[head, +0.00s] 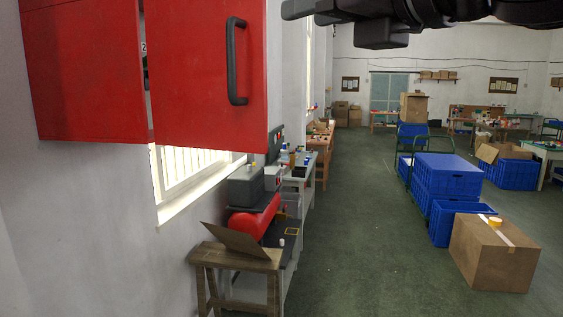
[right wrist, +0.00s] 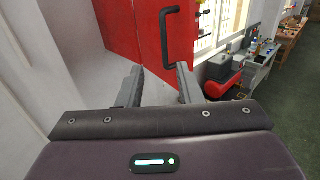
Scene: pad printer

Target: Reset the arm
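A red wall cabinet (head: 80,70) hangs at the upper left of the head view. Its right door (head: 190,80) stands a little ajar, with a dark gap beside it, and carries a black bar handle (head: 236,60). The door (right wrist: 188,45) and handle (right wrist: 168,38) also show in the right wrist view. My right gripper (right wrist: 160,85) is open and empty, its two grey fingers apart and pointing toward the door below the handle. In the head view, my right arm crosses the top right, with dark gripper parts near the top edge. My left gripper is not in view.
Below the cabinet are a window (head: 185,175), a wooden stool (head: 240,262) with a cardboard piece (head: 237,241), and a red and grey machine (head: 253,210). Blue crates (head: 447,180) and a cardboard box (head: 492,254) stand right. The green floor (head: 365,240) between is clear.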

